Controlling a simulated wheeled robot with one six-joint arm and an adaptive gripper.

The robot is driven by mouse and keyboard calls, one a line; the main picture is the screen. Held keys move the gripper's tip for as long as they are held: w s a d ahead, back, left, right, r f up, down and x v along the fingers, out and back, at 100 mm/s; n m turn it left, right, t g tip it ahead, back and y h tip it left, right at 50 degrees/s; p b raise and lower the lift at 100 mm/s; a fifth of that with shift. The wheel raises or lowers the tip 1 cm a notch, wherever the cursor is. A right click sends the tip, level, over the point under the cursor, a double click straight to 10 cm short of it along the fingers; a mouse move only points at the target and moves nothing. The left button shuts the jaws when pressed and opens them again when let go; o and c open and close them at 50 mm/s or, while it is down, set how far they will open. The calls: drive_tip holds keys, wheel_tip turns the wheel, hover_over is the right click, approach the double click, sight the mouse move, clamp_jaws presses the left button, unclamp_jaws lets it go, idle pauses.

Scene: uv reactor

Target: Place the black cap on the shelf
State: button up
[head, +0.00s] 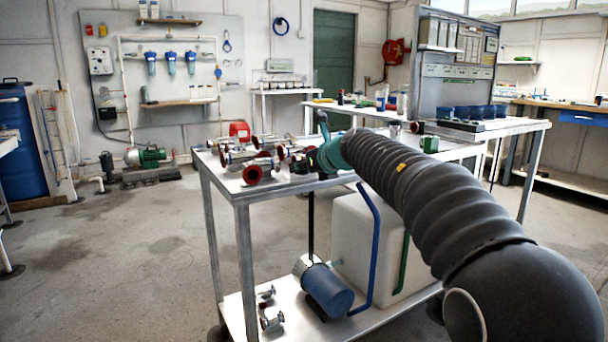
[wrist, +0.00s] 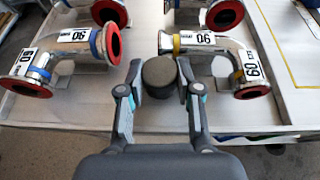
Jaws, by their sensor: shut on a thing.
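My gripper (wrist: 160,66) is shut on the black cap (wrist: 160,78), a short dark cylinder held between its two fingers in the wrist view. The cap is over the white cart top (wrist: 75,108); I cannot tell whether it touches it. In the head view my arm reaches over the cart, and the cap cannot be made out. Wooden shelves hang on the back wall, an upper one (head: 170,22) and a lower one (head: 178,103). The cart also has a lower shelf (head: 245,300). The frames do not show which shelf is meant.
Steel pipe elbows with red ends flank the cap, one at left (wrist: 62,62) and one at right (wrist: 220,58). Below the cart top are a blue motor (head: 328,290) and a white tank (head: 348,240). Open floor (head: 130,260) lies left of the cart.

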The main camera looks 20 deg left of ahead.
drive_tip(key=shift+f, duration=0.4)
drive_tip(key=shift+f, duration=0.15)
drive_tip(key=o, duration=0.8)
drive_tip(key=shift+r, duration=0.2)
drive_tip(key=v, duration=1.2)
drive_tip(key=shift+d+f, duration=0.1)
